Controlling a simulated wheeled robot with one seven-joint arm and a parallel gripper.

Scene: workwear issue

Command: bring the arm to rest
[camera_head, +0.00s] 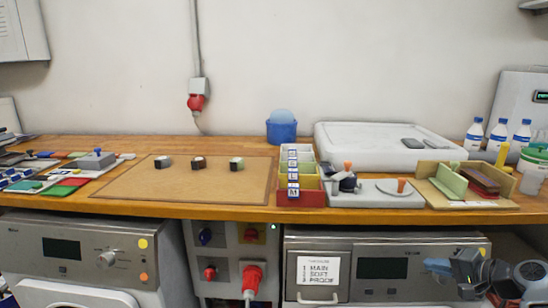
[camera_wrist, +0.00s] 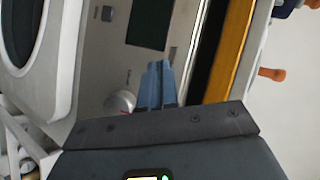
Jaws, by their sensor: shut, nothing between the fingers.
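My gripper (camera_head: 440,266) is at the lower right of the head view, in front of the right washing machine (camera_head: 384,268) and below the edge of the wooden counter (camera_head: 240,207). In the wrist view my gripper (camera_wrist: 157,68) shows as two blue fingers lying close together, shut with nothing between them. Behind the fingers are the machine's front panel, a round knob (camera_wrist: 120,102) and a dark display (camera_wrist: 150,22). I cannot tell the exact gap between the fingertips and the panel.
The counter carries a brown mat (camera_head: 130,190) with small dark blocks, a multi-coloured divided box (camera_head: 300,199), a grey plate (camera_head: 400,198) with orange-handled stamps and several bottles (camera_head: 498,134). A red plug (camera_head: 250,276) juts from the front panel between the machines.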

